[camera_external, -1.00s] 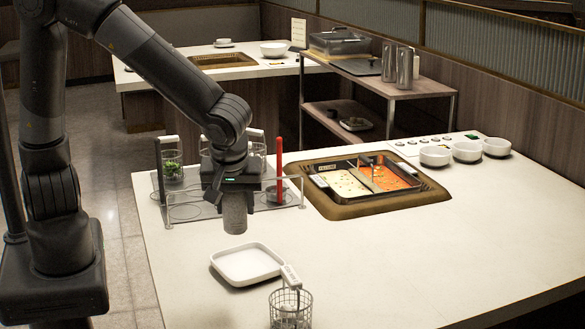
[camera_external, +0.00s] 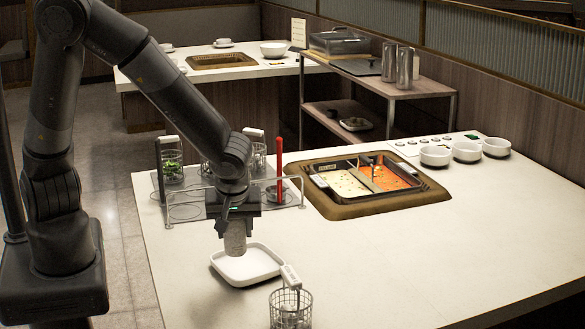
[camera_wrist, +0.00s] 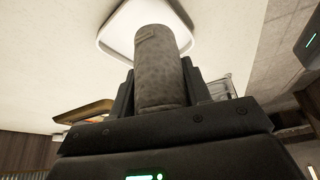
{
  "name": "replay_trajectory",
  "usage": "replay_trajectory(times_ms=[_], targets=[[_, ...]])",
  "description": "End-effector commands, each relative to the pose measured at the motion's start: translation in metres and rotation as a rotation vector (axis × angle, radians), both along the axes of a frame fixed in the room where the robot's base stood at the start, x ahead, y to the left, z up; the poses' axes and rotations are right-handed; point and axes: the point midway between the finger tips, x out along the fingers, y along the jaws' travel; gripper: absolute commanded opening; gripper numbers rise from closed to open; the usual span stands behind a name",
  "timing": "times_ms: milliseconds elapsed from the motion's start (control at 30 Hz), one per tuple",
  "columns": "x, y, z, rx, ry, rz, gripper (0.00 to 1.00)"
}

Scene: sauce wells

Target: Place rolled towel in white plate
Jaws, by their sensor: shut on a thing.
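The rolled towel (camera_external: 235,239) is a grey-brown cylinder. My gripper (camera_external: 235,220) is shut on its upper end and holds it upright, hanging down. The white plate (camera_external: 248,268) is a square dish with a raised rim on the near part of the counter. In the external view the towel's lower end overlaps the plate's back-left part; whether it touches the plate I cannot tell. In the wrist view the towel (camera_wrist: 160,75) stands between my gripper's fingers (camera_wrist: 165,85), with the plate's rim (camera_wrist: 113,22) beyond it.
A wire basket (camera_external: 290,308) stands close in front of the plate. Behind my gripper is a clear rack (camera_external: 285,190) with jars and a red-handled utensil (camera_external: 279,170). A divided soup pot (camera_external: 370,178) sits to the right. The right front counter is clear.

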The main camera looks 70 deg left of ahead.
Motion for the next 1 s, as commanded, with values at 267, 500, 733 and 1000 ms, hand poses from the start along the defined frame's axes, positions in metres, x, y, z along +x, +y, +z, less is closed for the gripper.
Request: replay_trajectory(times_ms=[267,500,733,1000], targets=[[0.025,0.035,-0.025,0.001,0.000,0.004,0.21],[0.036,0.049,-0.037,0.000,0.000,0.000,0.21],[0.037,0.050,-0.053,0.002,0.002,-0.001,0.21],[0.037,0.050,-0.078,-0.001,-0.001,-0.002,0.21]])
